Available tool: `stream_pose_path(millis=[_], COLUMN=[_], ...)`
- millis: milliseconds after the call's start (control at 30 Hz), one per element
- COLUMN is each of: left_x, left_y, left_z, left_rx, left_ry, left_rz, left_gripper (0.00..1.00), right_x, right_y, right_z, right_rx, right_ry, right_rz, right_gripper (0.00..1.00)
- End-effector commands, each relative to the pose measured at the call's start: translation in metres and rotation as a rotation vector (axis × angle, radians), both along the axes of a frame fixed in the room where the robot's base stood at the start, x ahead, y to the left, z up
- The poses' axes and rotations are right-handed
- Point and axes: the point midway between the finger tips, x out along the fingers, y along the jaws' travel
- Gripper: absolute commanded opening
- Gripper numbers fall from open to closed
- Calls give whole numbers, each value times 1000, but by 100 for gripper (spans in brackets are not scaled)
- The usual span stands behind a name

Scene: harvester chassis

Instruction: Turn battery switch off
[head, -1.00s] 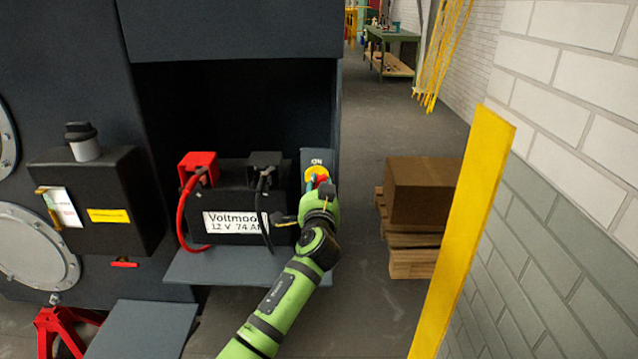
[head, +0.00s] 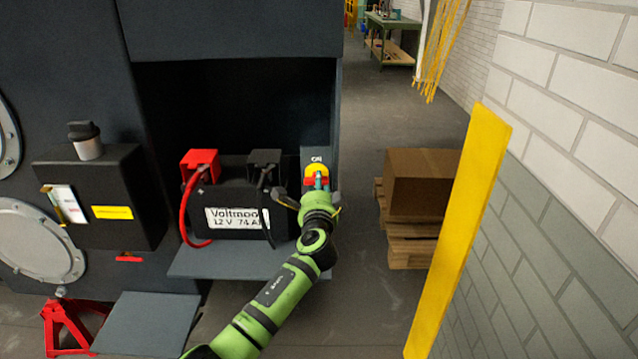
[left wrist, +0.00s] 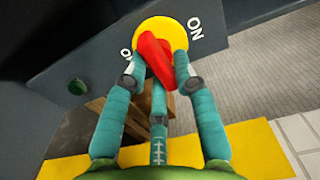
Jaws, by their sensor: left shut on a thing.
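The battery switch has a yellow round plate (head: 317,169) on a grey panel, with the word ON above it in the head view. Its red handle (left wrist: 157,60) shows in the left wrist view, lying across the yellow plate (left wrist: 162,28) at a slant; ON is to the right and a partly hidden label to the left. My left gripper (left wrist: 158,72) has its teal fingers closed around the red handle, one on each side and a third below. In the head view my left gripper (head: 317,186) covers the lower part of the switch. My right gripper is not in view.
Left of the switch stands a black battery (head: 232,200) with red and black terminal covers and cables. A yellow post (head: 458,230) and a brick wall are at the right. A cardboard box (head: 420,182) sits on pallets behind my arm. The floor between is clear.

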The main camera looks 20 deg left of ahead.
Motion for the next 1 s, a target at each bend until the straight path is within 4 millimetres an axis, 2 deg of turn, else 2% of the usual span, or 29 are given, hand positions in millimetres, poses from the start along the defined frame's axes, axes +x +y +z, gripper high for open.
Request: stream_pose_path(millis=[33, 567, 600, 633, 1000], left_x=[-1, -1, -1, -1, -2], left_y=[0, 0, 0, 0, 0], left_z=[-4, -6, -6, -6, -3], left_rx=[10, 31, 31, 31, 31], left_ry=[11, 19, 19, 19, 13], left_rz=[1, 2, 2, 2, 1], left_gripper=[0, 0, 36, 46, 46], right_x=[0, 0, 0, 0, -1], right_y=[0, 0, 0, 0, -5], right_z=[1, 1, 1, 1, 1], right_rx=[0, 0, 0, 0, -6], right_ry=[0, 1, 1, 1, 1], right_rz=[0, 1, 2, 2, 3], right_gripper=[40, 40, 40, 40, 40])
